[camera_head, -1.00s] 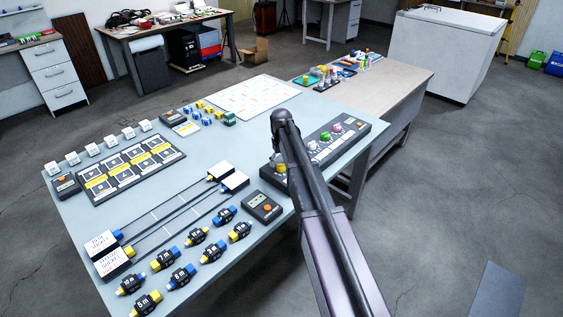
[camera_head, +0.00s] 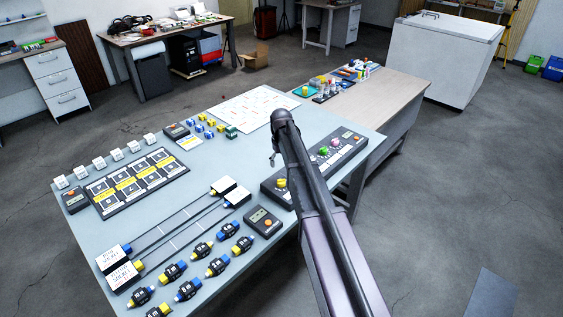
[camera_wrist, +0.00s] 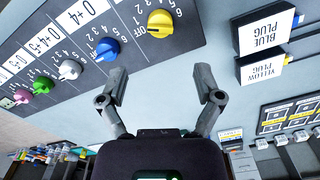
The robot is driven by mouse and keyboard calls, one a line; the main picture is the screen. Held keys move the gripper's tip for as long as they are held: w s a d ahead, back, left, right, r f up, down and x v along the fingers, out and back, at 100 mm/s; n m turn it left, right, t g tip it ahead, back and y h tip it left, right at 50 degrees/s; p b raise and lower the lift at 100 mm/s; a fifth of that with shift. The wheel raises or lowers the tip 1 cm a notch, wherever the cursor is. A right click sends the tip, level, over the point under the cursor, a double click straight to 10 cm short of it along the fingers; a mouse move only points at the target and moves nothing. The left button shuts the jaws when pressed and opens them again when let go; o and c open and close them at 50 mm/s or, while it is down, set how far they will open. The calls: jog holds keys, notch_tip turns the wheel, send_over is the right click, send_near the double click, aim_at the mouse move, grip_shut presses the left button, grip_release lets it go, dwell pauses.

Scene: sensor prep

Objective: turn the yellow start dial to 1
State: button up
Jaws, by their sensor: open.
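The yellow start dial (camera_wrist: 161,23) is a round knob at the end of a dark control panel (camera_wrist: 60,42) in the wrist view. OFF and several numbers are printed around it, and its small light mark seems to face OFF. In the head view the yellow dial (camera_head: 281,184) shows left of my arm, at the panel's near left end. My gripper (camera_wrist: 160,73) is open and empty, its two fingers spread wide. In the picture the dial lies above the gap between the fingertips, apart from them. In the head view my gripper (camera_head: 273,158) is partly hidden by my arm.
Blue (camera_wrist: 107,48), grey, pink and green dials sit along the same panel. Blue and yellow plug boxes (camera_wrist: 266,30) stand beside it in the wrist view. A dark timer box (camera_head: 262,220) lies near the panel. Plugs and a numbered board (camera_head: 137,183) occupy the table's left.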

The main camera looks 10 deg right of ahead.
notch_tip(320, 180, up, 4)
jog(key=p, duration=0.3)
jog(key=s+f+m+b, duration=0.1)
jog(key=s+f+b, duration=0.1)
jog(key=s, duration=1.2)
jog(key=s+f+m+b, duration=0.1)
jog(key=s+f+b, duration=0.2)
jog(key=s, duration=1.2)
jog(key=shift+f+m, duration=0.25)
jog(key=shift+m, duration=0.05)
jog(key=shift+d, duration=0.1)
dwell(0.4)
